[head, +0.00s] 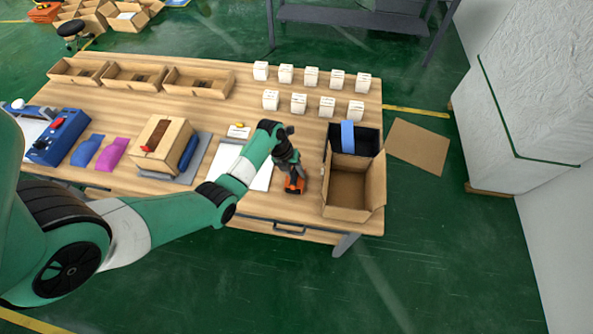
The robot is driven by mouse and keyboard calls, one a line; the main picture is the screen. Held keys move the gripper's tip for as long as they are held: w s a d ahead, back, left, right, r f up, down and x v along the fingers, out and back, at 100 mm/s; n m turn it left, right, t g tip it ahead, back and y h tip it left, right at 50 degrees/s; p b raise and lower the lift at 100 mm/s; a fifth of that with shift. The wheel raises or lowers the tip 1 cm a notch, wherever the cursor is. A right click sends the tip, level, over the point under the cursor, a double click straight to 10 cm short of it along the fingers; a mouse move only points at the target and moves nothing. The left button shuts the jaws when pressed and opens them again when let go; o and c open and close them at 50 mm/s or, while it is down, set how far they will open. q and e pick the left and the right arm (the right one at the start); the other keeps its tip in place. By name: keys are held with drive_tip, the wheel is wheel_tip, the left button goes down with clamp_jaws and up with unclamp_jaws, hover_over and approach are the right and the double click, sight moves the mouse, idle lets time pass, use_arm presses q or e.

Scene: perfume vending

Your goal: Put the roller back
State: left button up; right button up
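My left arm reaches across the table from the left, and its dark gripper (291,172) points down near the table's front right. A small orange and dark tool (294,186), perhaps the roller, is right at its fingertips. The fingers are too small and dark to show whether they are shut on it, and I cannot tell whether it touches the table. White sheets (262,178) lie just left of it, partly behind my arm. An open cardboard box (349,185) stands just right of the gripper, with a blue strip (347,137) at its back. My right gripper is not in view.
A cardboard block (163,143) with a red-handled item stands on a grey mat (200,160). Several white boxes (299,103) and open trays (199,83) line the back. A blue device (57,137) and blue and purple pieces (113,153) are at left.

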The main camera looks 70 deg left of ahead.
use_arm(q)
drive_tip(key=p+v, duration=0.4)
drive_tip(key=v, duration=0.8)
drive_tip(key=shift+s+r+p, duration=0.25)
drive_tip(key=shift+s+p, duration=0.05)
drive_tip(key=shift+p, duration=0.05)
drive_tip(key=shift+d, duration=0.15)
